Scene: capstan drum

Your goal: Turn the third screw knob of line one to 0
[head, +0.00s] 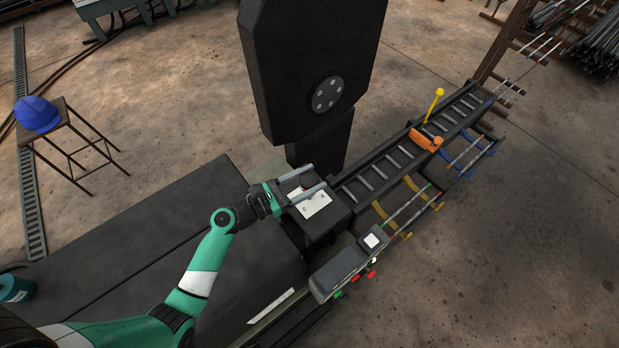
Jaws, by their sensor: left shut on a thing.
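My left gripper (317,176) reaches over the top of a dark box (326,226) at the near end of the roller track. Its two grey fingers stand apart, shut on a screw knob that is mostly hidden between them. A white dial plate (316,207) with small dark marks, one like a 0, lies on the box top beside the fingers. A little red shows by the fingers. I cannot read the knob's setting or tell which knob of the line it is. My right gripper is not in view.
A grey control box (340,272) with green and red buttons stands in front. A tall black machine column (305,60) rises behind the gripper. A blue helmet (37,114) rests on a stool.

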